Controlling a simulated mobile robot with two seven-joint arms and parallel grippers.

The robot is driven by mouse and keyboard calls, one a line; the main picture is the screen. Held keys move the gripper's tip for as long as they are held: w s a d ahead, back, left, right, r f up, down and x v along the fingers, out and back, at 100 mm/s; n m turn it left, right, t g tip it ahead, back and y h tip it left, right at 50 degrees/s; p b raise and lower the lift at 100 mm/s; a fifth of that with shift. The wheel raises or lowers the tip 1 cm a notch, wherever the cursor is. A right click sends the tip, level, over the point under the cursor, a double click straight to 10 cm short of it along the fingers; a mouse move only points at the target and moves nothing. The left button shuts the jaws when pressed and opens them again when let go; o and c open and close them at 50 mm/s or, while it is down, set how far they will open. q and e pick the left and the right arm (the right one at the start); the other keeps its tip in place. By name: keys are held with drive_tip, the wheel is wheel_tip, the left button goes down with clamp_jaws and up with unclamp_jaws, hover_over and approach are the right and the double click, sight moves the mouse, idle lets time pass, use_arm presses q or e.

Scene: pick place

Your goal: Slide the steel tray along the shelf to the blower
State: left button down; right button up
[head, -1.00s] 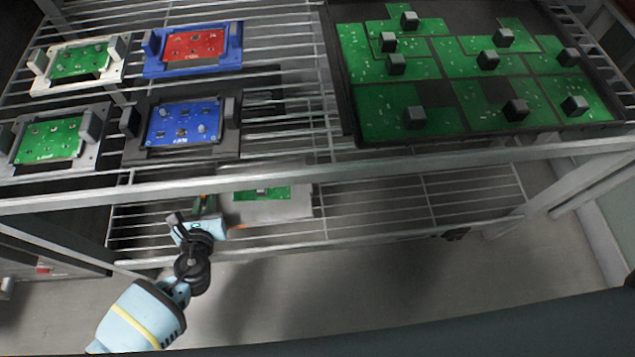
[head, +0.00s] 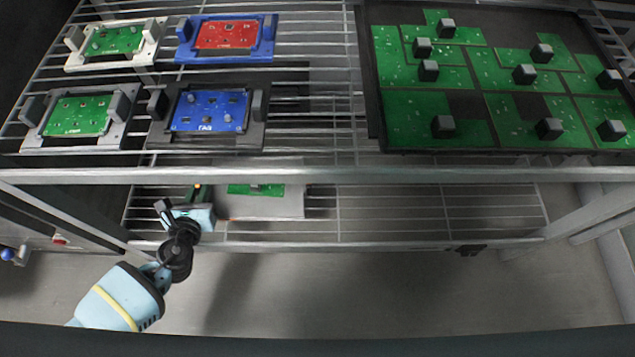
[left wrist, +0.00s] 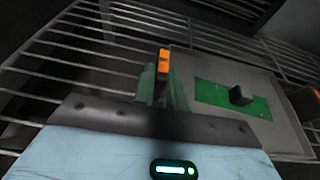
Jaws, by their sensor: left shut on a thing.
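The steel tray (head: 287,206) is a flat grey plate with a green circuit board (head: 256,189) on it, lying on the lower wire shelf (head: 420,210). The left wrist view shows the tray (left wrist: 284,138), its board (left wrist: 215,95) and a small dark block on the board. My left gripper (head: 197,194) is at the tray's left side. In the left wrist view its green fingers (left wrist: 161,82) are shut around an orange grip (left wrist: 164,60) at the tray's edge. I cannot make out the blower with certainty. My right gripper is out of view.
The upper shelf's front rail (head: 340,176) runs above my gripper and the tray. Framed boards, including a blue frame (head: 266,27), and a black tray (head: 374,118) of green boards sit above. The lower shelf is bare to the right. Red and blue parts (head: 8,253) show at far left.

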use_arm(q)
drive_tip(key=shift+a, duration=1.3)
drive_tip(key=shift+a+b, duration=0.35)
drive_tip(key=shift+a, duration=0.1)
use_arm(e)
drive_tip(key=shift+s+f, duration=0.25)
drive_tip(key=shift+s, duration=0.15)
use_arm(q)
drive_tip(key=c, duration=1.4)
unclamp_jaws()
drive_tip(key=shift+o, duration=0.3)
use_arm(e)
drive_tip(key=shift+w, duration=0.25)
use_arm(q)
drive_tip(key=shift+s, duration=0.1)
